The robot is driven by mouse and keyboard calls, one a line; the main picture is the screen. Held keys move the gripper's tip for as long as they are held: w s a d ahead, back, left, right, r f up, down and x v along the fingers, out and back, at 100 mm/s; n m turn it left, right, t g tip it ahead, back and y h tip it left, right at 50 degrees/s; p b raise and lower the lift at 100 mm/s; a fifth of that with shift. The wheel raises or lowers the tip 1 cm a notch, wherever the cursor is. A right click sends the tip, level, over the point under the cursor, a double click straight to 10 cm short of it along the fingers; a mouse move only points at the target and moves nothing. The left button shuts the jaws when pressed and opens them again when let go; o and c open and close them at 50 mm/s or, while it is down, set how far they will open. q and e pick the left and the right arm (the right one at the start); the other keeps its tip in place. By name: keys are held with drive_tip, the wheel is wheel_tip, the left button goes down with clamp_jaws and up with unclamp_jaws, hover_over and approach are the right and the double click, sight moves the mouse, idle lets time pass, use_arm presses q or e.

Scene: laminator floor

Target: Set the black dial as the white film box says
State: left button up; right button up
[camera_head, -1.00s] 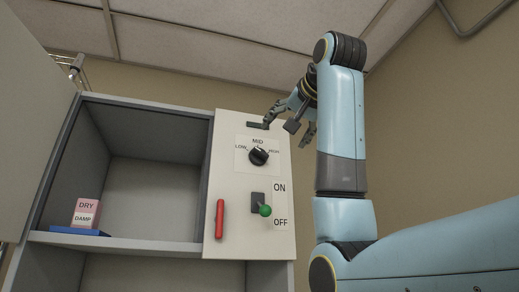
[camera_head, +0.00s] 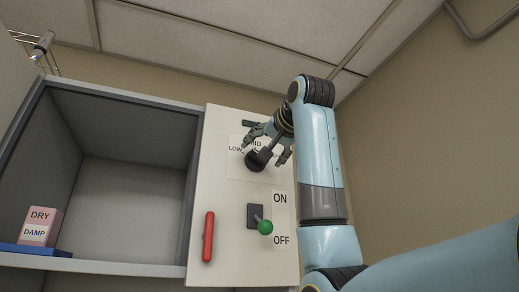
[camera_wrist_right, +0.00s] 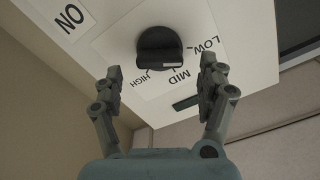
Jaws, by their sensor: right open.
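The black dial (camera_head: 256,161) sits on the pale panel under a label with LOW, MID and HIGH, partly hidden by my right gripper. In the right wrist view the dial (camera_wrist_right: 158,48) shows its raised grip bar, just beyond the fingertips; I cannot tell which word it points at. My right gripper (camera_head: 266,150) is open and in front of the dial, with its fingers (camera_wrist_right: 160,68) to either side and nothing between them. I see no box that is plainly the white film box. My left gripper is out of view.
A green-knobbed switch (camera_head: 264,227) by ON and OFF and a red handle (camera_head: 208,237) sit below the dial. An open cabinet bay (camera_head: 130,190) at the left holds a pink-and-white item (camera_head: 40,216) reading DRY and DAMP, on a blue base (camera_head: 30,249).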

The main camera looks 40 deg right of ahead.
sight(252, 162)
drive_tip(key=p+x, duration=0.1)
drive_tip(key=x, duration=0.2)
drive_tip(key=shift+w+d, duration=0.1)
drive_tip(key=shift+w, duration=0.3)
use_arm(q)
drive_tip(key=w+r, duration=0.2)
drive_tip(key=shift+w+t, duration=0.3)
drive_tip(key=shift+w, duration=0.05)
use_arm(e)
drive_tip(key=shift+w, duration=0.1)
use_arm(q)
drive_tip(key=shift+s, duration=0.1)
use_arm(e)
drive_tip(key=shift+f, duration=0.1)
drive_tip(key=shift+c, duration=1)
drive_tip(key=c, duration=0.9)
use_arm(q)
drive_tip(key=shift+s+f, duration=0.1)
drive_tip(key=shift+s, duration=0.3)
